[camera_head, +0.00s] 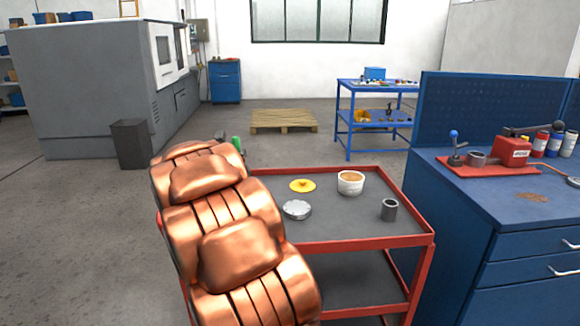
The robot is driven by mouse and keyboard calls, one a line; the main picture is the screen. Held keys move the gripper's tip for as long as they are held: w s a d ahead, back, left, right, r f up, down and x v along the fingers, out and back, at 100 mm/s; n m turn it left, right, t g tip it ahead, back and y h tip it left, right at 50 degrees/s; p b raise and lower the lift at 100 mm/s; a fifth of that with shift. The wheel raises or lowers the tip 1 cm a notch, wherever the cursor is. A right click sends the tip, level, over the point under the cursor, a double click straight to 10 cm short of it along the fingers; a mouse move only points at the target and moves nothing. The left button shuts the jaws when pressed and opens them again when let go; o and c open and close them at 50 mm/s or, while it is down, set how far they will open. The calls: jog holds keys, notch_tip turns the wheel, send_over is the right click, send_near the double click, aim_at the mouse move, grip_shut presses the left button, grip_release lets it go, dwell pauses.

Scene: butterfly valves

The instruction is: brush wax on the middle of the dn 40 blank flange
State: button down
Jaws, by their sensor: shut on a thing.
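My copper-coloured arm fills the left foreground and covers the trolley's left side. A small part of my gripper (221,136) shows past the arm, beside an upright green handle (237,144), probably the brush's; its bristles are hidden. My gripper is shut on it, but the fingertips are mostly covered by the arm. A silvery round flange (297,210), likely the blank flange, lies flat on the red trolley's grey top (335,222), right of my arm. A white tub (350,184) with tan wax stands behind it to the right. My gripper is apart from both.
A yellow disc (303,186) lies behind the flange, and a dark grey sleeve (389,209) stands at the trolley's right. A blue workbench (500,200) with a red vise-like fixture (512,151) stands close on the right. A pallet (284,120) lies on the floor behind.

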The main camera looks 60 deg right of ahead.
jog(key=s+d+f+m+g+h+b, duration=0.2)
jog(key=s+d+m+g+b, duration=0.2)
jog(key=s+d, duration=0.75)
jog(key=shift+w+d+f+b, duration=0.15)
jog(key=shift+f+b, duration=0.2)
jog(key=shift+f, duration=0.35)
jog(key=shift+w+d+f+b, duration=0.1)
jog(key=shift+f+b, duration=0.25)
jog(key=shift+f, duration=0.4)
jog(key=shift+w+d+f+b, duration=0.15)
jog(key=shift+f+b, duration=0.2)
jog(key=shift+f, duration=0.35)
